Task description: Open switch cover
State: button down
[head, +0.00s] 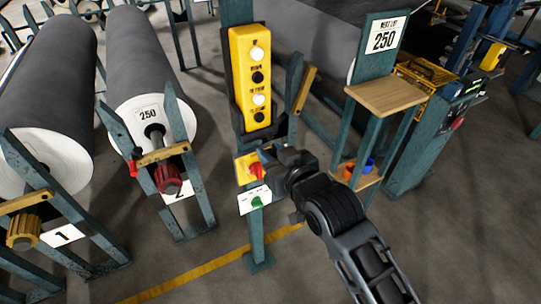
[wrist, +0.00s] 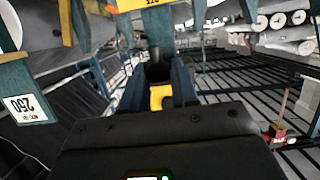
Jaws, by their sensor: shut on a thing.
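The switch cover (head: 244,172) is a small yellow piece on the teal post, below the tall yellow button box. A red part (head: 257,170) shows at its right side, by my fingertips. My gripper (head: 264,158) reaches it from the right and is shut on it. In the wrist view a yellow piece (wrist: 160,97) sits between my two blue-grey fingers. The fingers and wrist hide part of the cover, and its hinge cannot be made out.
The button box (head: 260,80) stands just above my gripper. A label with a green knob (head: 256,201) is just below. A small wooden-topped stand (head: 386,96) is at the right. Large grey rolls (head: 140,55) fill the left. The floor in front is clear.

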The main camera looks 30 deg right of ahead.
jog(key=shift+s+f+t+b, duration=0.35)
jog(key=shift+s+f+b, duration=0.15)
jog(key=shift+f+b, duration=0.3)
jog(key=shift+s+f+t+b, duration=0.4)
jog(key=shift+f+b, duration=0.25)
jog(key=shift+b, duration=0.25)
jog(key=c, duration=0.9)
grip_release()
jog(key=shift+c, duration=0.2)
jog(key=shift+s, duration=0.15)
jog(key=s+r, duration=0.1)
jog(key=s, duration=0.6)
jog(key=shift+s+r+b, duration=0.15)
jog(key=shift+s+b, duration=0.15)
jog(key=shift+b, duration=0.1)
